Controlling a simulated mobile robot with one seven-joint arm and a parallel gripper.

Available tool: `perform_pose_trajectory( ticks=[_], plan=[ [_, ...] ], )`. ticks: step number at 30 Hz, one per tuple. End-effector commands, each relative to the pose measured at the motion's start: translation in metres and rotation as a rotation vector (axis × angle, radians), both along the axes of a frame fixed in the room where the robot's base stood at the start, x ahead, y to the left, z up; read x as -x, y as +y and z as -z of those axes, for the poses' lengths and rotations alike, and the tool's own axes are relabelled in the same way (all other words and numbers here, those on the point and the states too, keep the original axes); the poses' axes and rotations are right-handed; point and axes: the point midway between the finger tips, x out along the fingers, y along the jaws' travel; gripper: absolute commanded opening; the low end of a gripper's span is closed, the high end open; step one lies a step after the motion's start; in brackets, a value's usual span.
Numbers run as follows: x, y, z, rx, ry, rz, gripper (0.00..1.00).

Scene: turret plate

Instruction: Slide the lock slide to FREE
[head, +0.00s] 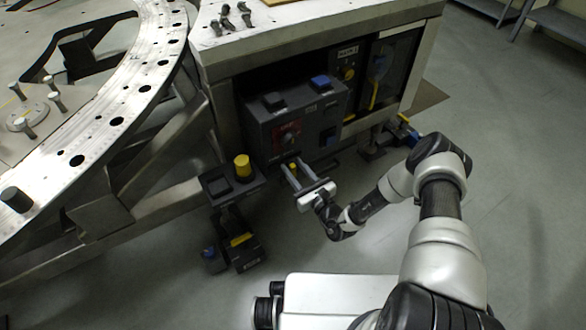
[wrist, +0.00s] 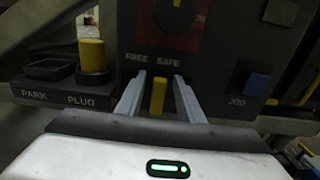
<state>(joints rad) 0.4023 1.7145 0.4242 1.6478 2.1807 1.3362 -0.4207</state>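The lock slide's yellow knob (wrist: 158,95) sticks out of the dark control box below the FREE and SAFE labels, nearer beneath SAFE (wrist: 167,63). FREE (wrist: 135,57) is to its left. My gripper (wrist: 159,78) is open, with one finger on each side of the knob. A gap shows between the knob and each finger. In the head view my gripper (head: 293,163) reaches to the lower front of the control box (head: 297,112), and a bit of yellow shows between the fingers. The slide's slot is hard to make out.
A yellow plug (wrist: 92,55) stands on the PARK PLUG ledge to the left. A blue JOG button (wrist: 257,83) is to the right. A red-backed rotary switch (head: 288,134) sits above the slide. The turret plate (head: 118,97) lies to the left; open floor is to the right.

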Motion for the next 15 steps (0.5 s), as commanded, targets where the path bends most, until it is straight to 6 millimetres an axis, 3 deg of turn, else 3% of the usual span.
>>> perform_pose_trajectory(
  ticks=[12, 15],
  plan=[
    [-0.0078, 0.0055, -0.0006, -0.001, 0.000, 0.000, 0.34],
    [-0.0076, 0.0054, -0.0006, -0.001, 0.000, 0.000, 0.17]
  ],
)
